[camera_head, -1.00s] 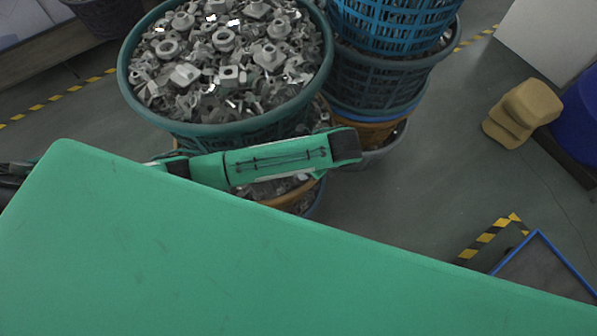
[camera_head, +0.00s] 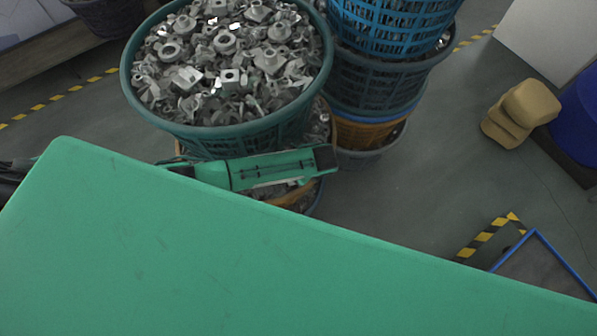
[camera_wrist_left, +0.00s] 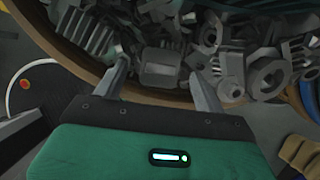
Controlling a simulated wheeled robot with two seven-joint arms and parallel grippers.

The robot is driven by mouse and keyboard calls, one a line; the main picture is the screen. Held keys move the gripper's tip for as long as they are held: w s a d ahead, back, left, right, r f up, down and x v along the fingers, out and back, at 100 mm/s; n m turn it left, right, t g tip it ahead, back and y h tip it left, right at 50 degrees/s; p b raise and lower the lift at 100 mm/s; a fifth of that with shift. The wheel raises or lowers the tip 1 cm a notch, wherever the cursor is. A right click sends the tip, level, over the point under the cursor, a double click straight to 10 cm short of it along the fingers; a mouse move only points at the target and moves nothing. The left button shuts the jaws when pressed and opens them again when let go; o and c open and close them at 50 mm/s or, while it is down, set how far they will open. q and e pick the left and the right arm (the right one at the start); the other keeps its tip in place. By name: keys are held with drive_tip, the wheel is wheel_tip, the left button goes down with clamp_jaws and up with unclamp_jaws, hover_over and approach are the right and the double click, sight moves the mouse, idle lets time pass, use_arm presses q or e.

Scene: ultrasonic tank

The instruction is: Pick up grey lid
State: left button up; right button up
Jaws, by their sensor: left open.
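I cannot single out a grey lid with certainty among many grey metal parts. In the left wrist view a blocky grey part (camera_wrist_left: 161,54) lies ahead of and between the fingers of my left gripper (camera_wrist_left: 159,72). The gripper is open, its two fingers apart and reaching over the rim of a brown-orange basket (camera_wrist_left: 62,42) full of parts. Whether the fingers touch any part is unclear. In the head view my green left arm crosses in front of the lower basket (camera_head: 292,196), and its fingers are hidden. My right gripper is not in view.
A teal basket (camera_head: 245,138) heaped with grey metal parts stands just behind my left arm. Stacked blue baskets (camera_head: 392,30) stand to its right. A tan stepped object (camera_head: 522,112) sits on the floor at right. Floor between is clear. A large green surface fills the foreground.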

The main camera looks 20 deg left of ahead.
use_arm(q)
drive_tip(key=shift+f, duration=0.25)
drive_tip(key=c, duration=1.1)
drive_tip(key=shift+r, duration=0.1)
